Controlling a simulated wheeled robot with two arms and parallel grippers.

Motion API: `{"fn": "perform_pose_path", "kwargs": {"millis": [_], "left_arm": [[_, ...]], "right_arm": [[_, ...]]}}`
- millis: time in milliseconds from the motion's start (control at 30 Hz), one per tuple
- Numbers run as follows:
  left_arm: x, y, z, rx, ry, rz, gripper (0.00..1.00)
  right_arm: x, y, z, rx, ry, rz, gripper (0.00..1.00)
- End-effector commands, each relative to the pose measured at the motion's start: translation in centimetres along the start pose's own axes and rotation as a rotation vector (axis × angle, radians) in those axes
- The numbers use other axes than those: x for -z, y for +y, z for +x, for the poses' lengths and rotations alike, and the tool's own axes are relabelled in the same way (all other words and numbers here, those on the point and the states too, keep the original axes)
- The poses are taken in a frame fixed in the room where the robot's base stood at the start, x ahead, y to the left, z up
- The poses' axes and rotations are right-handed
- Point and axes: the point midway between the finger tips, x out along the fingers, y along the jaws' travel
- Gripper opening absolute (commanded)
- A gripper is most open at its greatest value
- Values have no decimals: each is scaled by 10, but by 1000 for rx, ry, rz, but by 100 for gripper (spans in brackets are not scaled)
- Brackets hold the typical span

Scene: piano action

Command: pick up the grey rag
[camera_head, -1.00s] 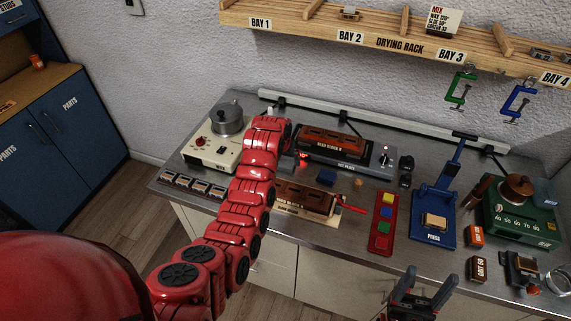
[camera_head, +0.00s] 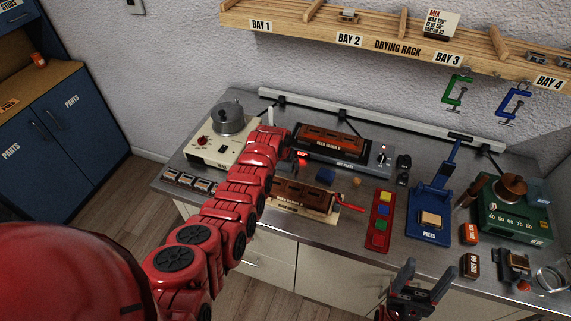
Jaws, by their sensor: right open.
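I cannot make out a grey rag in the head view; my red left arm covers part of the bench. My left gripper (camera_head: 286,164) is over the bench by the hot plate, mostly hidden behind its own arm, so its jaws do not show clearly. My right gripper (camera_head: 424,277) is at the bottom, in front of the bench's front edge, with its dark fingers apart and nothing between them.
The bench (camera_head: 345,235) holds a wax pot (camera_head: 227,118), a hot plate (camera_head: 340,172), a block with a red handle (camera_head: 305,198), a button strip (camera_head: 380,220), a blue press (camera_head: 430,225) and a green box (camera_head: 513,225). The drying rack (camera_head: 400,45) hangs above.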

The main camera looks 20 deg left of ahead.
Motion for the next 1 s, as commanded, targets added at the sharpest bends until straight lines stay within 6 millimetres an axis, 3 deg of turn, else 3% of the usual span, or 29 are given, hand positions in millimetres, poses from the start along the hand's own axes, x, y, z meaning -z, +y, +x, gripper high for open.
{"fn": "perform_pose_path", "kwargs": {"millis": [67, 400, 767, 1000], "left_arm": [[0, 0, 0, 0, 0, 0, 86], [0, 0, 0, 0, -1, 0, 24], [1, 0, -2, 0, 1, 1, 24], [8, 1, -16, -1, 4, 1, 24]], "right_arm": [[0, 0, 0, 0, 0, 0, 69], [0, 0, 0, 0, 0, 0, 69], [0, 0, -2, 0, 0, 0, 69], [-2, 0, -10, 0, 0, 0, 69]]}}
